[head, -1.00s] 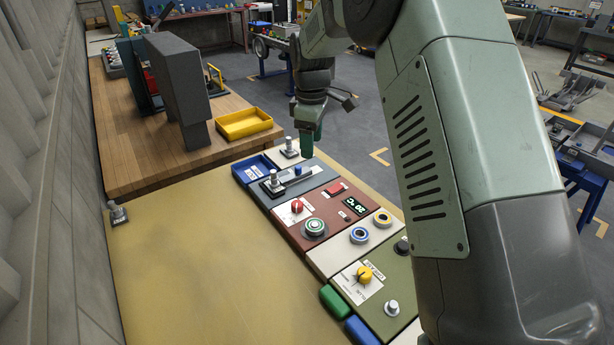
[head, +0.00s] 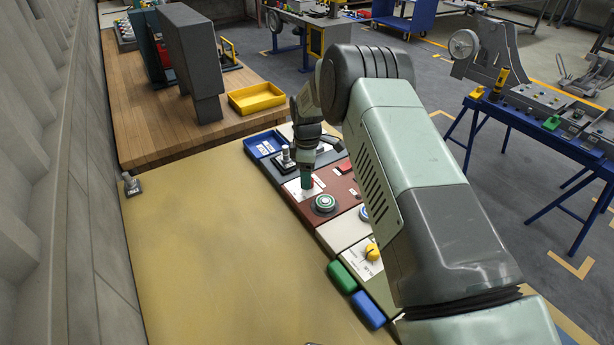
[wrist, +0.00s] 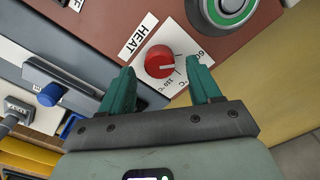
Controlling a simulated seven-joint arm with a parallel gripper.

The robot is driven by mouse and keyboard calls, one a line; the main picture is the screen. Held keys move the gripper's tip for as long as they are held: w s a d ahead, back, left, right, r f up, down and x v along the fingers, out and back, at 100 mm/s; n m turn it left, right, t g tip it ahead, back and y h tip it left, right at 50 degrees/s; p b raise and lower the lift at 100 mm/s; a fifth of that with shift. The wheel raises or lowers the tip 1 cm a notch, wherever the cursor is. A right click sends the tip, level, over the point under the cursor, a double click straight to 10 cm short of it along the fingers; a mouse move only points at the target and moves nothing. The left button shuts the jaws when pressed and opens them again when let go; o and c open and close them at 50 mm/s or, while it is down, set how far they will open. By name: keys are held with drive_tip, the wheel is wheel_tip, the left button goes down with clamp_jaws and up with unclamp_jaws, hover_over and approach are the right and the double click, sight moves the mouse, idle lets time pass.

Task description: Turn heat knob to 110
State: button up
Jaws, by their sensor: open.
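The red heat knob (wrist: 160,62) shows in the wrist view on a white dial plate beside a "HEAT" label (wrist: 138,36). Its white pointer line points to the right of the picture. The dial print is partly readable, with "60" near the right and a "°C" mark low. My gripper (wrist: 166,82) is open, its two green fingers on either side of the knob's lower part, apart from it as far as I can tell. In the head view my gripper (head: 306,185) is over the red-brown panel (head: 342,193) and hides the knob.
A green-ringed round button (wrist: 228,8) sits close to the right finger. A slider with a blue handle (wrist: 50,95) is to the left. Green (head: 341,277) and blue (head: 367,309) blocks lie along the panel edge.

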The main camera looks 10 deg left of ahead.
drive_tip(key=shift+f, duration=0.7)
drive_tip(key=c, duration=1)
drive_tip(key=shift+c, duration=0.2)
